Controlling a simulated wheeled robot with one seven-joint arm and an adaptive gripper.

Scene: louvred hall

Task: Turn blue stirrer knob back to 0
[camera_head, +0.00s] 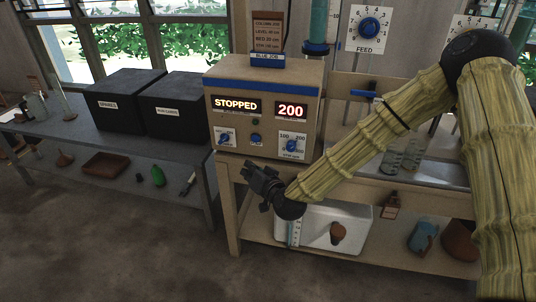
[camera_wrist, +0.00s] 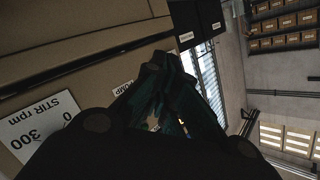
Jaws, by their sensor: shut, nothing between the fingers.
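The blue stirrer knob (camera_head: 291,146) sits on a white dial plate marked "STIR rpm", low on the right of the beige control box (camera_head: 312,110). Its pointer is too small to read surely. The red display (camera_head: 291,110) above it reads 200. My gripper (camera_head: 252,170) is shut and empty, in front of the box's lower edge, below and left of the knob and apart from it. In the wrist view my closed fingers (camera_wrist: 155,72) fill the middle. The stirrer dial plate (camera_wrist: 42,130) shows there at lower left, with "0" and "300"; its knob is hidden.
A second blue knob (camera_head: 224,138) and a small middle control (camera_head: 256,138) sit left of the stirrer dial. The other display (camera_head: 236,105) reads STOPPED. A blue feed knob (camera_head: 369,27) is above right. Black boxes (camera_head: 125,98) stand on the left bench.

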